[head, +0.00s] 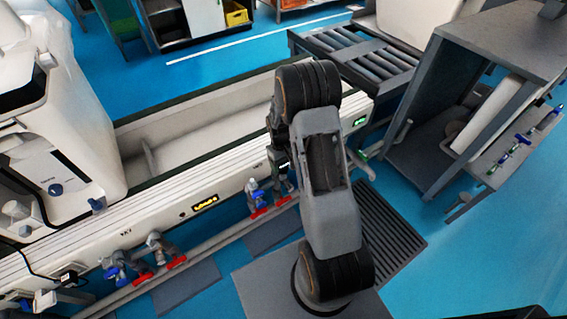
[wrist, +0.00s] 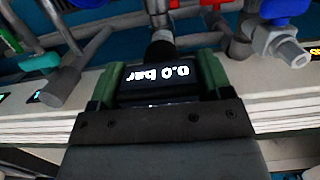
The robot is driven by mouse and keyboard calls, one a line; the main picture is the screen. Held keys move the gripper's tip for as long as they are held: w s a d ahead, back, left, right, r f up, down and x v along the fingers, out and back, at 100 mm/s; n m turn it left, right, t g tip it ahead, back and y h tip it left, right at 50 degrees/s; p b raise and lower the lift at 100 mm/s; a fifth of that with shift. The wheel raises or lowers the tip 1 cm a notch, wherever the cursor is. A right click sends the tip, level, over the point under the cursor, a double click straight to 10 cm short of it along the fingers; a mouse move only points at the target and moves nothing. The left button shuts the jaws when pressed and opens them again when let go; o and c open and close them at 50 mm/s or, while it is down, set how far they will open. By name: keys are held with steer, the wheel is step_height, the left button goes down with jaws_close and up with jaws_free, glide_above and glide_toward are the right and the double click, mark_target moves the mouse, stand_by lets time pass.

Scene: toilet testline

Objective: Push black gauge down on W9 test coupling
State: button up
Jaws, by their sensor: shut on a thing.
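In the wrist view a black gauge (wrist: 160,76) with a lit display reading "0.0 bar", upside down in the picture, sits between the green fingers of my gripper (wrist: 160,90). My gripper is shut on the gauge. A dark stem (wrist: 160,45) runs from the gauge toward a metal coupling pipe (wrist: 158,14) beyond it; how firmly they join cannot be told. In the head view my gripper (head: 283,172) is at the front face of the white line, mostly behind my arm, and the gauge cannot be made out there.
Valves with blue knobs and red handles (head: 258,213) sit close left of my gripper. More valves (head: 173,262) line the bench front (head: 130,225). A grey open-sided cabinet (head: 435,150) stands at right, with blue floor (head: 480,250) below it. A roller conveyor (head: 352,52) lies behind.

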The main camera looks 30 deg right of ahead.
steer(key=shift+f+b, duration=0.65)
steer(key=shift+f, duration=0.3)
steer(key=o, duration=1)
steer(key=r+p, duration=0.1)
steer(key=r, duration=0.3)
steer(key=w+r+p, duration=0.1)
steer(key=r, duration=0.4)
steer(key=w+r+p, duration=0.1)
steer(key=r, duration=0.3)
steer(key=shift+a+r, duration=0.15)
steer(key=shift+r, duration=0.2)
